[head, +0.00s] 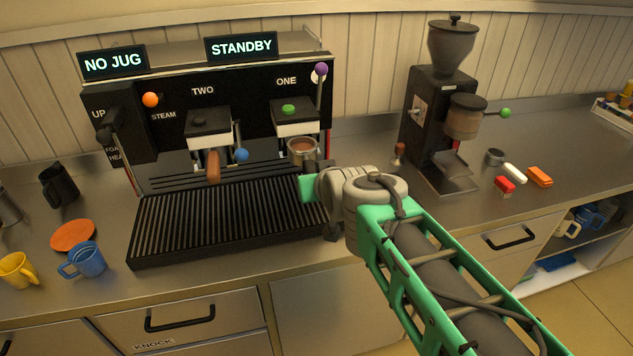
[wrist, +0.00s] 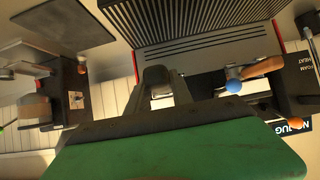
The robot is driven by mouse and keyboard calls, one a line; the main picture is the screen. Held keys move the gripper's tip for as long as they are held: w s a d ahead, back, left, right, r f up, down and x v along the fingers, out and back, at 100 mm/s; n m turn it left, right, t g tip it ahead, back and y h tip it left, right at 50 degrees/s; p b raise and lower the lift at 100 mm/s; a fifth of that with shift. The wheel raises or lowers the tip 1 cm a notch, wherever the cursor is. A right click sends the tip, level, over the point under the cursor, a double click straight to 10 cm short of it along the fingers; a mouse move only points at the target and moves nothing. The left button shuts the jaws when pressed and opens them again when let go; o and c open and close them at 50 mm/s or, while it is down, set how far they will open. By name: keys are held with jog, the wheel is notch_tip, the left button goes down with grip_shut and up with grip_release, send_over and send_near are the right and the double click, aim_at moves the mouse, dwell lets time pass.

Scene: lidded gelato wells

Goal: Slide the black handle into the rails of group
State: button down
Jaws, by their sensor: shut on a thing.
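The black coffee machine (head: 225,75) has two groups, labelled TWO (head: 208,122) and ONE (head: 294,122). My gripper (head: 320,172) is in front of and below group ONE, at the right end of the drip grid. It is shut on the black handle, which is mostly hidden by the gripper in the head view. The handle's round basket (head: 302,150), with brown contents, shows just below group ONE, seemingly apart from it. In the wrist view my gripper (wrist: 156,78) hides most of the handle. A brown handle (head: 214,167) with a blue ball (head: 241,155) sits at group TWO.
The ribbed drip grid (head: 215,220) lies below the groups. A grinder (head: 440,120) stands to the right, with a small wooden-handled tool (head: 399,153) beside it. Red (head: 505,185), white and orange pieces lie further right. Cups (head: 85,260) and a black jug (head: 58,185) stand left.

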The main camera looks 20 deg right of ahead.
aim_at(310, 162)
jog(key=shift+r, duration=0.1)
dwell(0.3)
jog(key=shift+w+b, duration=0.35)
jog(key=shift+w, duration=1.1)
jog(key=shift+w+b, duration=0.35)
jog(key=shift+w, duration=1.6)
jog(key=shift+b, duration=0.8)
jog(key=shift+w, duration=0.15)
